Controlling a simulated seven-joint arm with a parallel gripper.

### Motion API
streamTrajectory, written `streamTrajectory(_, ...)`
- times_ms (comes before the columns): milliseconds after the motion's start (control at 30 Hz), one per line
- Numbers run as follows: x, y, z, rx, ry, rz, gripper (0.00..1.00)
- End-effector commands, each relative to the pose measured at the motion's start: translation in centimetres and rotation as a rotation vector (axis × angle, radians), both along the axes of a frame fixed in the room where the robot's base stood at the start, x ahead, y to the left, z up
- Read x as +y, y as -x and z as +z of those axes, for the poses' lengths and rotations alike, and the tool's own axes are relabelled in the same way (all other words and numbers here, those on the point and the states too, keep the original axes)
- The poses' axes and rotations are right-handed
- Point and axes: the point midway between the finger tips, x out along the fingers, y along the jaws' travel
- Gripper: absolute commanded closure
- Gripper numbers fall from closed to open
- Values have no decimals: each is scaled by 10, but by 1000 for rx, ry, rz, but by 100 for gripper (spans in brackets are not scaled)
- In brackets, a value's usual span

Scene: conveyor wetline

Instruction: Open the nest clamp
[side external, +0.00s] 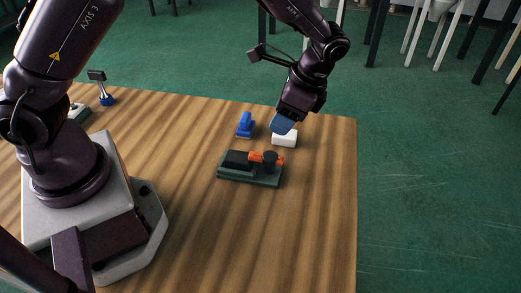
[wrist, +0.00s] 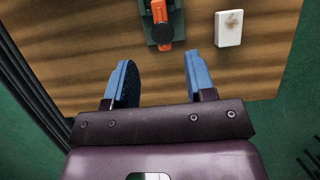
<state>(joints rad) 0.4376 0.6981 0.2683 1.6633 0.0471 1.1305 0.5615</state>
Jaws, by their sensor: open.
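The nest clamp is a dark green fixture (side external: 232,174) with an orange lever (side external: 258,157) and a black round knob (side external: 270,160) on top. In the wrist view the orange lever (wrist: 161,22) shows at the top, beyond my fingertips, and the fixture is cut off by the frame edge. My gripper (side external: 283,123) has blue fingers; in the wrist view (wrist: 159,62) they are spread apart with nothing between them. In the side view it hangs behind the clamp, close to the white block, apart from the lever.
A white block (side external: 286,140) lies just behind the clamp; in the wrist view it (wrist: 228,29) is right of the lever and has a brown mark. A small blue object (side external: 244,125) stands left of it. The wooden table (side external: 310,220) is clear to the front right.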

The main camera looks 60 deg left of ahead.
Motion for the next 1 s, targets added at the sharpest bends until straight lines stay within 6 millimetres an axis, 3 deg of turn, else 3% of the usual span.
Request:
streamTrajectory(500,27,28,-91,1,-2,4,50)
streamTrajectory(700,32,32,-108,-2,0,6,50)
streamTrajectory(1000,33,33,-110,-3,0,5,50)
